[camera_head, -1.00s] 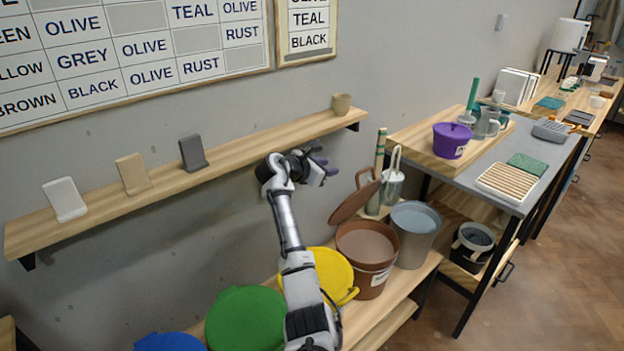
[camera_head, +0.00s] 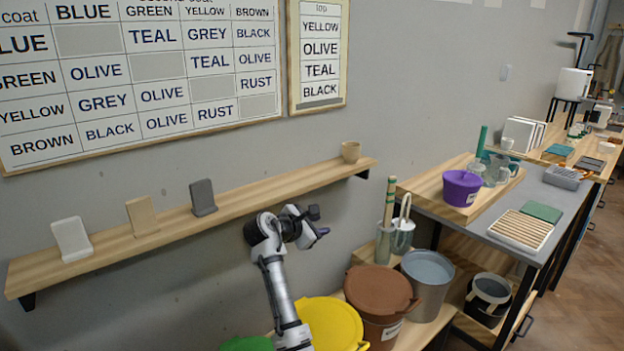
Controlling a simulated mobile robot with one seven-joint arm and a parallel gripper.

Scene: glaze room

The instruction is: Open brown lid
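The brown lid (camera_head: 378,287) lies flat over the top of the brown bucket (camera_head: 384,334), covering its opening. The bucket stands between the yellow-lidded bucket and a grey metal bucket, with part of a white label showing. My gripper (camera_head: 319,222) is in the air in front of the wall, above and left of the brown lid, apart from it. Nothing shows held in it. Its fingers are small and dark at this angle, so I cannot tell how far apart they are.
The yellow lid (camera_head: 333,325) and green lid (camera_head: 247,344) are left of the brown one. The grey bucket (camera_head: 427,282) is close on its right. A vase with green-banded rods (camera_head: 390,205) stands behind. A wall shelf (camera_head: 245,203) runs behind my arm.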

